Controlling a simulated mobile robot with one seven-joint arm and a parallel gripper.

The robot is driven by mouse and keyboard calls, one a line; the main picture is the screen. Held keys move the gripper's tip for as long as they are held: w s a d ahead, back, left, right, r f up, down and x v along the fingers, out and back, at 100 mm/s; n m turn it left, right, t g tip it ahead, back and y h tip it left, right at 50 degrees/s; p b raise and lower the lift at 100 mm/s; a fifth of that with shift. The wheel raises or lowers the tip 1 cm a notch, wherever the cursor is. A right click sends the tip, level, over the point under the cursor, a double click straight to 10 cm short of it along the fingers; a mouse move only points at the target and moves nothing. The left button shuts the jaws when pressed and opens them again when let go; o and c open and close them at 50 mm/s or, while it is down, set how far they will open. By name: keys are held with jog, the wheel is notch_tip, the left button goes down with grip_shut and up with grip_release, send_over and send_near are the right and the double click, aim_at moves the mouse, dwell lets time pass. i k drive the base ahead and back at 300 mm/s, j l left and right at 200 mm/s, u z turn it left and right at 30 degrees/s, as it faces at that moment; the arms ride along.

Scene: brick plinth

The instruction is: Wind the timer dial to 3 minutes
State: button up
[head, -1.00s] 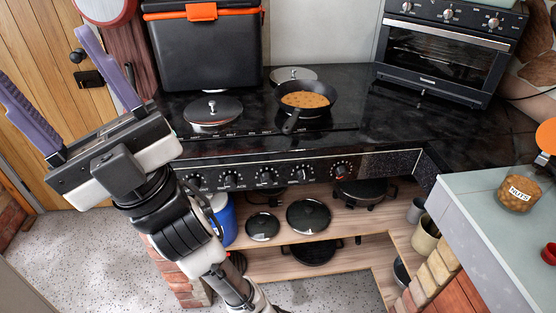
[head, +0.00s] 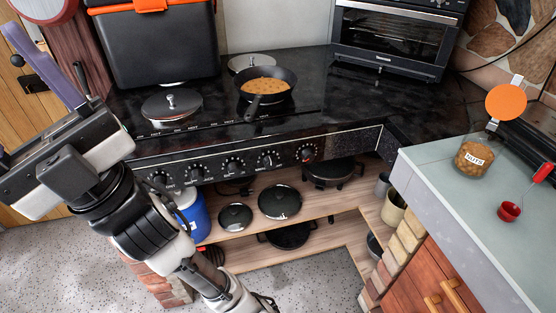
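A row of several black knobs with white markings runs along the front of the black cooktop. The rightmost knob (head: 307,152) bears a red mark. The toaster oven (head: 392,38) at the back right has knobs cut off by the top edge; I cannot tell which dial is the timer, and no setting is readable. My gripper (head: 48,150) is raised at the left, apart from all the knobs.
A frying pan (head: 266,91) holding brown food sits on the cooktop (head: 330,90), near a round lid (head: 171,103). A black box with orange trim (head: 153,45) stands behind. A counter (head: 440,165) at right holds a nut jar (head: 474,157) and red scoop (head: 509,211).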

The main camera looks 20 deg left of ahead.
aim_at(308, 154)
jog(key=l+u, duration=0.2)
jog(key=u, duration=0.15)
jog(key=i+l+u, duration=0.1)
jog(key=u, duration=0.25)
jog(key=l+u, duration=0.35)
